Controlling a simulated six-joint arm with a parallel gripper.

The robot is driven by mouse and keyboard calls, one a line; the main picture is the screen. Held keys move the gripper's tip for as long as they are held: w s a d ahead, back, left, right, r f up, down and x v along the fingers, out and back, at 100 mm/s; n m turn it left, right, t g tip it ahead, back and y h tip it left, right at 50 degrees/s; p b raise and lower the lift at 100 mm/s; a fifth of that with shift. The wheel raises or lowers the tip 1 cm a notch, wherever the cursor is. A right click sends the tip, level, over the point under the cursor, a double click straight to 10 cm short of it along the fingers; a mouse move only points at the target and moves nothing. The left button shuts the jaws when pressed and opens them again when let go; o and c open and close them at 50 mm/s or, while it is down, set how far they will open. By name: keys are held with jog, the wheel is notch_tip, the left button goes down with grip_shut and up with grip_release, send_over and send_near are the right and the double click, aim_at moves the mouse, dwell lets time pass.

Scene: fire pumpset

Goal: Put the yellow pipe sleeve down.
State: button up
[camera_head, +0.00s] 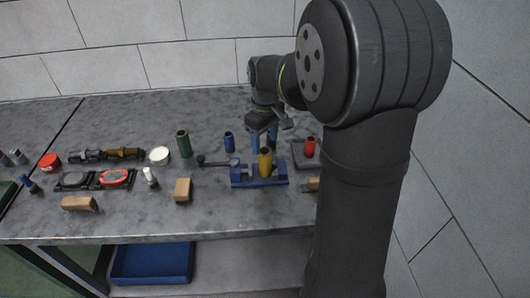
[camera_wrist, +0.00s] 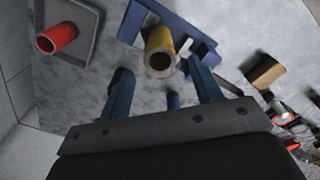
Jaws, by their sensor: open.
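The yellow pipe sleeve (camera_head: 265,163) stands upright at the blue fixture (camera_head: 244,182) on the grey bench. In the wrist view the sleeve (camera_wrist: 160,52) shows its open end, with part of the blue fixture (camera_wrist: 150,12) around it. My gripper (camera_head: 264,138) is just behind the sleeve in the head view, pointing down. In the wrist view my gripper (camera_wrist: 158,80) has its two blue fingers spread with nothing held between them. The sleeve appears beyond the fingertips, apart from both. How its lower end sits in the fixture is hidden.
A red sleeve (camera_head: 310,147) stands on a grey tray (camera_head: 300,160) to the right, partly behind my arm. A blue cylinder (camera_head: 229,142) and a green cylinder (camera_head: 184,144) stand to the left. A wooden block (camera_head: 183,189) lies near the front edge.

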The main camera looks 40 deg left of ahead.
aim_at(265, 150)
notch_tip(265, 150, up, 4)
jog(key=shift+r, duration=0.1)
dwell(0.4)
notch_tip(265, 150, down, 12)
jog(key=shift+f, duration=0.1)
jog(key=shift+a+r, duration=0.1)
jog(key=shift+r, duration=1.45)
